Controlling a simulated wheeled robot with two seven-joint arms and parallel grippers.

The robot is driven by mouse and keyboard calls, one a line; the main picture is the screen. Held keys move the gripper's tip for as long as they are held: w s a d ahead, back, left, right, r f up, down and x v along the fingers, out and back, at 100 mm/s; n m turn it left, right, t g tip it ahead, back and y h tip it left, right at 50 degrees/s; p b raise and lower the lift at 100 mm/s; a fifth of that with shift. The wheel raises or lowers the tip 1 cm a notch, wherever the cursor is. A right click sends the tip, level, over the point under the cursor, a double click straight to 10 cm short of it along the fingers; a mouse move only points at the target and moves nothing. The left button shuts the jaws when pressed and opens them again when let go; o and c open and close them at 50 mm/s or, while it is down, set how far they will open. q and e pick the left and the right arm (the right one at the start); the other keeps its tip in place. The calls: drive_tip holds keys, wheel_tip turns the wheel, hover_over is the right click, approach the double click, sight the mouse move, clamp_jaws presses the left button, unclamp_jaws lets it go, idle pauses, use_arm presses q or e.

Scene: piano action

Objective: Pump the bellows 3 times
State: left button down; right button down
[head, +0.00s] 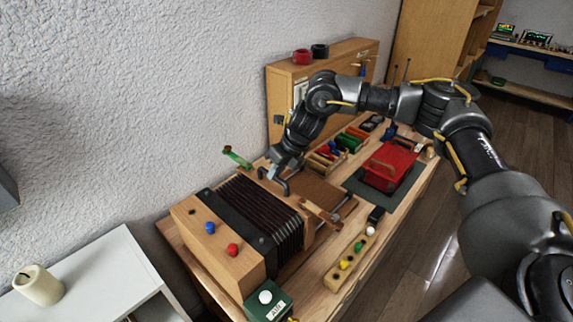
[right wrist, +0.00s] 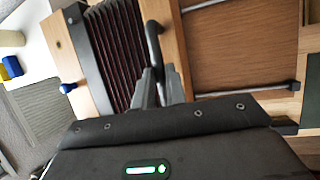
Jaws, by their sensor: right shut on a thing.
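The bellows (head: 263,215) stand on the wooden bench, dark red-brown pleats between two wooden end boards. Their pleats also show in the right wrist view (right wrist: 113,55), spread apart. A dark bar handle (head: 284,186) is fixed on the right-hand board; it also shows in the right wrist view (right wrist: 153,42). My right gripper (head: 276,173) is at this handle from above, and in the right wrist view its fingers (right wrist: 159,92) are closed around the handle's near part. My left gripper is not in view.
A blue knob (head: 210,228) and a red knob (head: 232,250) sit on the left board. A red box (head: 389,165) lies on a dark mat to the right. A strip with coloured knobs (head: 347,262) is in front. A white shelf (head: 95,275) with a cup stands left.

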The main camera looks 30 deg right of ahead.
drive_tip(key=a, duration=0.1)
drive_tip(key=s+a, duration=0.1)
drive_tip(key=a, duration=0.1)
drive_tip(key=s+a, duration=0.1)
drive_tip(key=a, duration=0.1)
drive_tip(key=shift+f, duration=0.1)
drive_tip(key=c, duration=1.7)
unclamp_jaws()
drive_tip(key=shift+a, duration=0.1)
drive_tip(key=shift+o, duration=1.3)
drive_tip(key=shift+w+a, duration=0.1)
drive_tip(key=shift+a, duration=0.1)
drive_tip(key=shift+d, duration=0.15)
